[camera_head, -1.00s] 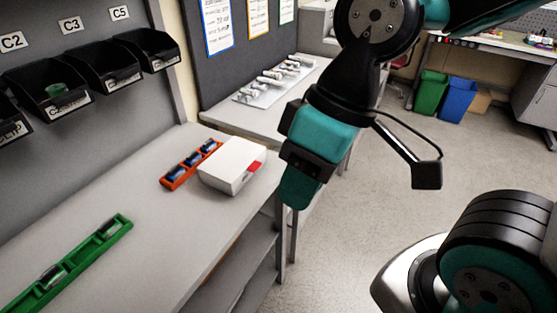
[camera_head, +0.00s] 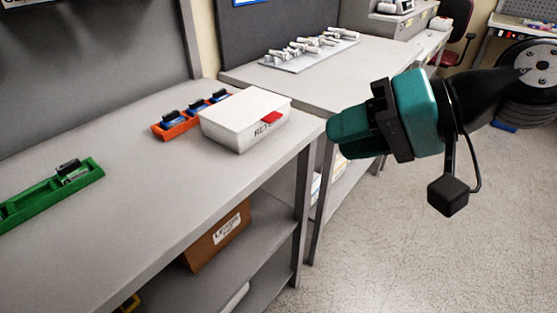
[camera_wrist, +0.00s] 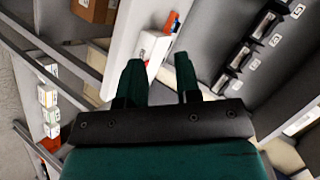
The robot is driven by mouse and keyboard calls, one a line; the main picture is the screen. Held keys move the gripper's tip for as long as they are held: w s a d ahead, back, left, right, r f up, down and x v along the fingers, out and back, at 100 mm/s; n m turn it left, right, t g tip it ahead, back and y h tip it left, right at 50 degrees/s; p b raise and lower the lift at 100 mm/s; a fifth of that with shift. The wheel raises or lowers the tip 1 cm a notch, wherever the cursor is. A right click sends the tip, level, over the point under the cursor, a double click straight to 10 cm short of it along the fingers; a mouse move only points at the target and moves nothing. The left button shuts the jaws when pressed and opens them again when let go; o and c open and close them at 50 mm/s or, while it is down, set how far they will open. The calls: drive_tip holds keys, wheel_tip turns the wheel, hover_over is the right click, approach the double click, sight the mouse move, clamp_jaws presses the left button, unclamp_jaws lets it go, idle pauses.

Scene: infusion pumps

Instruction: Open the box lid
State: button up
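A white box (camera_head: 240,120) with a shut lid and a red latch (camera_head: 271,118) on its front stands near the right edge of the grey workbench (camera_head: 130,180). The white box also shows in the wrist view (camera_wrist: 150,46), ahead of and between my fingertips. My gripper (camera_head: 338,132) is teal and sits to the right of the box, apart from it, past the bench edge and pointing left. In the wrist view my gripper (camera_wrist: 160,68) has its two fingers spread with nothing between them.
A green tray (camera_head: 50,197) lies at the left. Another bench (camera_head: 330,85) holds a grey plate of white parts. A cardboard box (camera_head: 218,238) is on the shelf below. Open floor (camera_head: 430,250) lies at the right.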

drive_tip(key=w+f+m+t+y+b, duration=0.2)
drive_tip(key=w+f+m+t+b, duration=0.15)
drive_tip(key=f+b, duration=0.3)
drive_tip(key=m+t+b, duration=0.4)
drive_tip(key=m+b, duration=0.2)
approach(276, 118)
drive_tip(key=shift+n+y, duration=0.25)
drive_tip(key=shift+y, duration=0.15)
drive_tip(key=p+x, duration=0.1)
drive_tip(key=x, duration=0.2)
drive_tip(key=p+x, duration=0.2)
drive_tip(key=x, duration=0.1)
drive_tip(key=p+x, duration=0.1)
drive_tip(key=x, duration=0.3)
drive_tip(key=shift+w+d+f, duration=0.15)
drive_tip(key=shift+f, duration=0.25)
clamp_jaws()
